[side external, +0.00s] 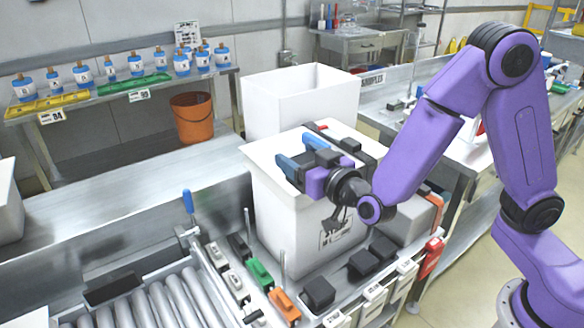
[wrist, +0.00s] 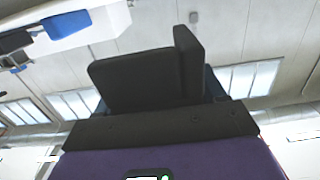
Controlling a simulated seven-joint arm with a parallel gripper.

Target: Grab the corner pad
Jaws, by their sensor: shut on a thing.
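My gripper (side external: 302,153) is at the top of the white lined box (side external: 300,225) in the side view, with its two blue fingers apart and pointing left. In the wrist view, a black L-shaped corner pad (wrist: 140,80) with two flat faces sits between the dark finger edges. My gripper is shut on this pad. In the side view the pad is small and hard to tell from the dark gripper parts. Whether it touches the box cannot be told.
Several black blocks (side external: 362,263) lie on the bench in front of the box, near a green piece (side external: 260,273) and an orange piece (side external: 284,304). Rollers (side external: 165,303) lie at lower left. Another white box (side external: 290,100) stands behind. The metal bench at left (side external: 120,195) is clear.

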